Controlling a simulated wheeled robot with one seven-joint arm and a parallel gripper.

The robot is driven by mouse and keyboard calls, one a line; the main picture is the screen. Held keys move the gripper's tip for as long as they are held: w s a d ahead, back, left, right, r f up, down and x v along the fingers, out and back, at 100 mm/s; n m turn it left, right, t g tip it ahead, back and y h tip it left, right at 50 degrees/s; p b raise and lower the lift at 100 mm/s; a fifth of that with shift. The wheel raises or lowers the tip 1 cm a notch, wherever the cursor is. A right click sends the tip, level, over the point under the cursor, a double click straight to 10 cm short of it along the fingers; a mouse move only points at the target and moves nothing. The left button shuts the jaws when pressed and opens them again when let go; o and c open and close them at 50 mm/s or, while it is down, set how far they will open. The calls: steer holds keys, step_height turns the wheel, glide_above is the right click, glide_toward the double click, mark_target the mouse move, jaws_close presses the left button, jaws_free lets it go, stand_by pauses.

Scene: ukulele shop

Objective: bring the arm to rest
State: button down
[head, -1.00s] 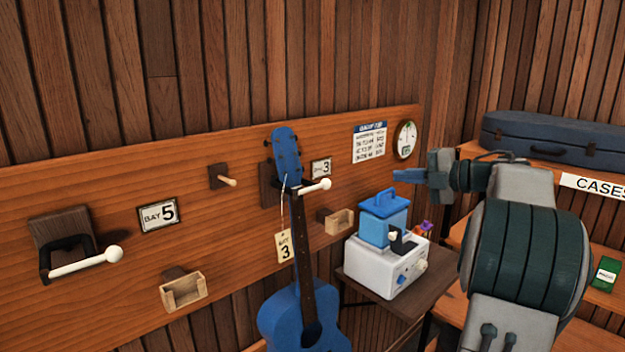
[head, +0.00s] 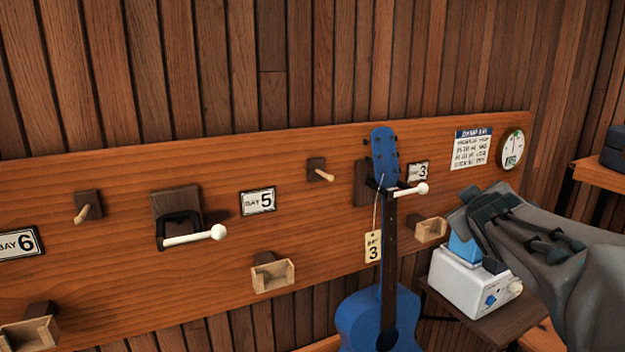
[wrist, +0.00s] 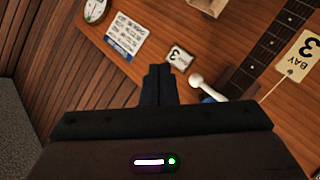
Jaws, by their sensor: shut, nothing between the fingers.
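My gripper (wrist: 159,82) shows in the wrist view with its dark fingers together and nothing between them. It faces the wall board, and nothing is seen touching the fingers. In the head view my arm (head: 560,255) reaches in from the right edge, in front of the small side table. I cannot make out the fingertips there. The blue ukulele (head: 376,318) hangs on the bay 3 hook with a tag on its neck, left of my arm. Its neck (wrist: 283,32) also shows in the wrist view.
Wooden wall board (head: 110,185) carries hooks, pegs and small wooden holders. A white device (head: 465,285) with a blue container (head: 462,248) stands on the side table (head: 512,322), partly hidden by my arm. A dark case (head: 615,150) lies on the right shelf.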

steer(key=s+a+f+m+g+y, duration=0.2)
steer(key=s+a+f+g, duration=0.3)
steer(key=s+f, duration=0.5)
steer(key=s+a+f+m+g+y, duration=0.2)
steer(key=s+a+f+g, duration=0.3)
steer(key=s+a+f, duration=0.5)
steer(key=s, duration=0.4)
steer(key=shift+a+m+y, duration=0.15)
steer(key=shift+m+y, duration=0.15)
steer(key=shift+m, duration=0.1)
